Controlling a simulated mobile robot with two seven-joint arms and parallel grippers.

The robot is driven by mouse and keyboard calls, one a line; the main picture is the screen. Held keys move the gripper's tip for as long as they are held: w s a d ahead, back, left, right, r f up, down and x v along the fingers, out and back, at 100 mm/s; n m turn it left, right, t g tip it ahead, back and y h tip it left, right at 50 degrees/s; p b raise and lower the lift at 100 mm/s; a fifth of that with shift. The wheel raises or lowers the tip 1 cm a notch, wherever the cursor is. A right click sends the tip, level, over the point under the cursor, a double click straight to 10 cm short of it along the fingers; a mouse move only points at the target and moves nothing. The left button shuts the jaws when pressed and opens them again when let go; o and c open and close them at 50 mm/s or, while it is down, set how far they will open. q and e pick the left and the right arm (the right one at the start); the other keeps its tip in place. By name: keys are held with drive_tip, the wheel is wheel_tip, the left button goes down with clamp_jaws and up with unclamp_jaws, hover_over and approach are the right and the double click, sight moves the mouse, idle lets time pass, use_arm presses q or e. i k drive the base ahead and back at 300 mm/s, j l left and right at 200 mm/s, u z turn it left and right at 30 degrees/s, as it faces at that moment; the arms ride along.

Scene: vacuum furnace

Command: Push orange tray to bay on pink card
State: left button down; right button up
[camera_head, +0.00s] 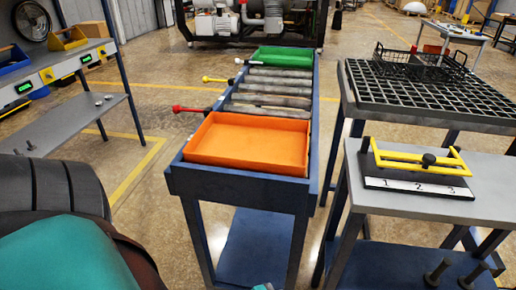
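The orange tray (251,143) is a shallow, open, empty box. It sits on the near end of a blue-framed roller conveyor (240,182) in the middle of the head view. A green tray (285,58) sits at the far end of the same conveyor. Between the two trays lie bare grey rollers (272,89). I cannot make out a pink card in this view. Neither of my grippers is in view.
Red (181,109), yellow (208,79) and white (239,61) knobbed levers stick out from the conveyor's left side. At right stand a black grid table (432,101) with a wire basket and a grey table (408,203) with a numbered yellow-handled fixture (415,184). A workbench (62,122) stands left.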

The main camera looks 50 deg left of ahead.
sight(275, 146)
drive_tip(key=i+l+u, duration=0.15)
drive_tip(key=l+u, duration=0.2)
drive_tip(key=i+l+u, duration=0.15)
drive_tip(key=l+u, duration=0.6)
drive_tip(key=i+l+u, duration=0.1)
drive_tip(key=l+u, duration=0.25)
